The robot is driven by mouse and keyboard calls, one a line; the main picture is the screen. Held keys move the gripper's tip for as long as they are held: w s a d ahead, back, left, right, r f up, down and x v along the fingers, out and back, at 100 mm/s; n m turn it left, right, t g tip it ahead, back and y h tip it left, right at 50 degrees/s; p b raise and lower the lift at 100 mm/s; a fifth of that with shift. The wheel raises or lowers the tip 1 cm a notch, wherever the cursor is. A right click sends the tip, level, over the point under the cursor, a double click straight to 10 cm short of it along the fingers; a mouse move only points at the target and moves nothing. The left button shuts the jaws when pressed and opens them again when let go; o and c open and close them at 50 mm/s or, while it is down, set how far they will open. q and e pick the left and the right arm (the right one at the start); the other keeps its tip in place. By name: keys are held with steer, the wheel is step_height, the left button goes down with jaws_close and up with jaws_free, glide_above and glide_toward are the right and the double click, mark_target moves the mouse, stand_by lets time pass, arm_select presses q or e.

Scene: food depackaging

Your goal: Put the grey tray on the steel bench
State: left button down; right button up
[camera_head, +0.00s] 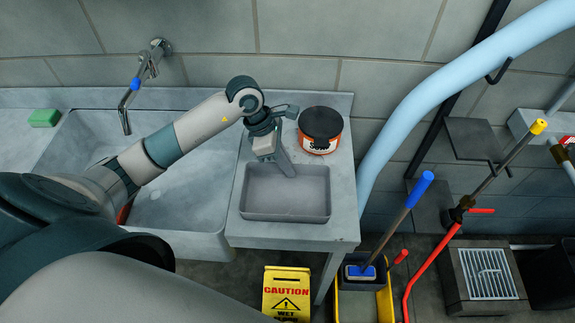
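The grey tray (287,217) is a shallow, empty rectangle with rounded corners. It appears to lie flat on the grey bench (285,234), right of the sink and close to the bench's front edge. My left gripper (293,143) is over the tray's back part, with its fingers spread apart and nothing between them. The lower finger overlaps the tray's back area in the picture; I cannot tell whether it touches. The gripper hides part of the tray's back rim. My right gripper is not in view.
A red-orange tub with a black lid (320,124) stands behind the tray. A sink (185,205) with a tap (130,95) is at left, with a green sponge (44,118). A yellow caution sign (286,292) and mop bucket (362,300) stand on the floor in front.

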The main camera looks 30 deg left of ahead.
arm_select(q)
steer(key=c, duration=2)
jaws_free()
steer(key=shift+p+v, duration=1.75)
steer(key=shift+v, duration=4.25)
steer(key=shift+s, duration=0.15)
